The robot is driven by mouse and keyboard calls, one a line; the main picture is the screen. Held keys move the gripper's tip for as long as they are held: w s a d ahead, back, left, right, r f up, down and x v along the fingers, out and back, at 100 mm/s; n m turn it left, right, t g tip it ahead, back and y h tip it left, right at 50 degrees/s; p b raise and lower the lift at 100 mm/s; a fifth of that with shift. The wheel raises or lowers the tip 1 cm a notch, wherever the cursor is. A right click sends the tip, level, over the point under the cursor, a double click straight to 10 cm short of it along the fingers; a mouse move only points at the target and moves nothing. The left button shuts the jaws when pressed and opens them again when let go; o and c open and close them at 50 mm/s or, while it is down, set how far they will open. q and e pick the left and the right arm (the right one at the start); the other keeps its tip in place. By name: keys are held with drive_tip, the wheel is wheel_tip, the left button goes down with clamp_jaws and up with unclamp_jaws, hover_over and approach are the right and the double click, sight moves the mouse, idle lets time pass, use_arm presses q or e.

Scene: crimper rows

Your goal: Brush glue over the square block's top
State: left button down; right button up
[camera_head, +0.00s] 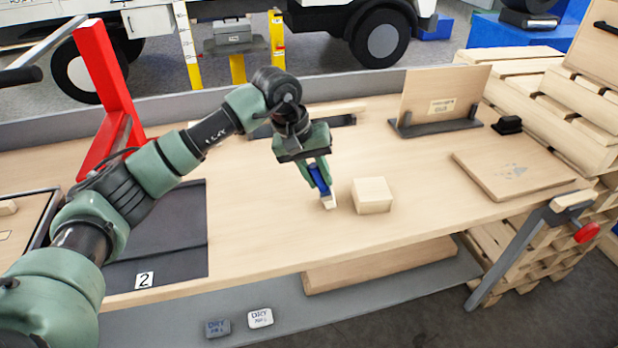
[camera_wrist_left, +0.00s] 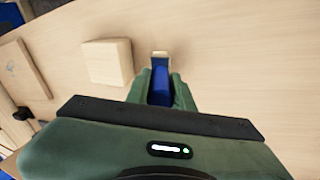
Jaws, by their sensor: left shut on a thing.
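The square block (camera_head: 372,195) is pale wood and rests on the workbench (camera_head: 260,230). It also shows in the left wrist view (camera_wrist_left: 108,62), left of the gripper. My left gripper (camera_head: 319,178) is shut on a blue-handled brush (camera_head: 320,180), which points downward with its pale tip (camera_head: 328,201) just left of the block, apart from it. In the left wrist view the brush (camera_wrist_left: 160,85) sits between the fingers. I cannot tell whether the tip touches the bench. No glue is visible on the block's top. My right gripper is not in view.
A flat wooden board (camera_head: 515,172) lies at the right, near a small black object (camera_head: 507,125). An upright panel (camera_head: 440,100) stands in a dark holder behind. A red frame (camera_head: 104,90) and a dark mat (camera_head: 170,240) are at the left. The bench front is clear.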

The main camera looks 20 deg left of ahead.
use_arm(q)
drive_tip(key=shift+w+d+b, duration=0.25)
drive_tip(key=shift+w+d, duration=0.15)
drive_tip(key=shift+d, duration=0.5)
drive_tip(key=shift+w+d+b, duration=0.2)
drive_tip(key=shift+w+d, duration=0.2)
drive_tip(key=shift+d, duration=0.45)
drive_tip(key=shift+a, duration=0.1)
drive_tip(key=shift+r+p, duration=1.5)
drive_tip(key=shift+r, duration=1.45)
drive_tip(key=shift+r+p, duration=0.8)
drive_tip(key=shift+r, duration=0.75)
